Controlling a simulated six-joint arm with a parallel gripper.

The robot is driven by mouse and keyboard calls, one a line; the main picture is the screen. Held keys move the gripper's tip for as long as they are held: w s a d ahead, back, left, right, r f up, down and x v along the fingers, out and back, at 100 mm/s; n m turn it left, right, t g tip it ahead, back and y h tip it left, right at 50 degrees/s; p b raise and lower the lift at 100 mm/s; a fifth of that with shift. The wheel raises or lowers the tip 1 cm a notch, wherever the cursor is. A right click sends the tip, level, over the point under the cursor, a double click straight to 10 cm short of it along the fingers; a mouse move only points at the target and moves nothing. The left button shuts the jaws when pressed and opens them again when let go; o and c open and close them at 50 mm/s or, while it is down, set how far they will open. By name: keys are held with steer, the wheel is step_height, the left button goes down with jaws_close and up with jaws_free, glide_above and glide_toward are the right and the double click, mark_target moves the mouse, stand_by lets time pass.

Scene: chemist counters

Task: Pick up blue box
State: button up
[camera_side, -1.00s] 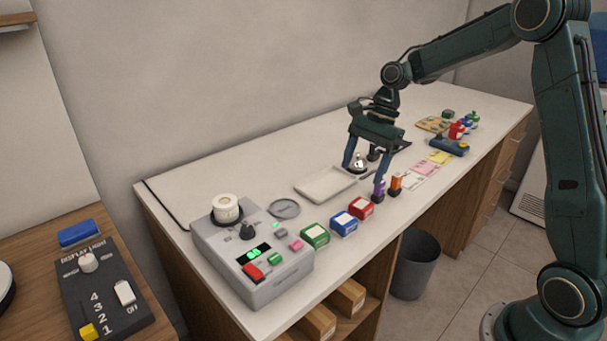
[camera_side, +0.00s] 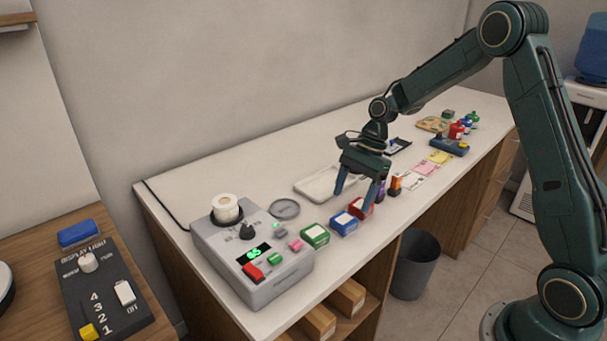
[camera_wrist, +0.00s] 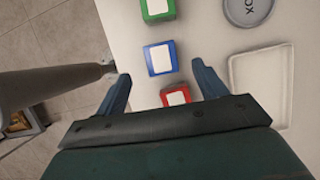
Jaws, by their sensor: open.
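The blue box (camera_side: 344,223) has a white label on top and sits on the counter between the green box (camera_side: 315,236) and the red box (camera_side: 360,208). In the wrist view the blue box (camera_wrist: 161,58) lies a little ahead of the fingertips. My gripper (camera_side: 358,202) is open and empty, above the counter around the red box's place. In the wrist view my gripper's fingers (camera_wrist: 161,70) are spread wide, with the red box (camera_wrist: 175,97) below and between them, partly hidden by the gripper body.
A grey device (camera_side: 250,262) with a dial and buttons stands left of the boxes. A white tray (camera_side: 318,187) lies behind them. Orange and purple bottles (camera_side: 394,187) stand to the right. The counter's front edge is close to the boxes, with a grey bin (camera_side: 414,265) below.

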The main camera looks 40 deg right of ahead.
mark_target(344, 219)
steer(key=shift+x, duration=1.1)
steer(key=shift+f, duration=0.15)
steer(key=shift+d+x, duration=0.2)
steer(key=shift+x, duration=2.3)
steer(key=c, duration=1.1)
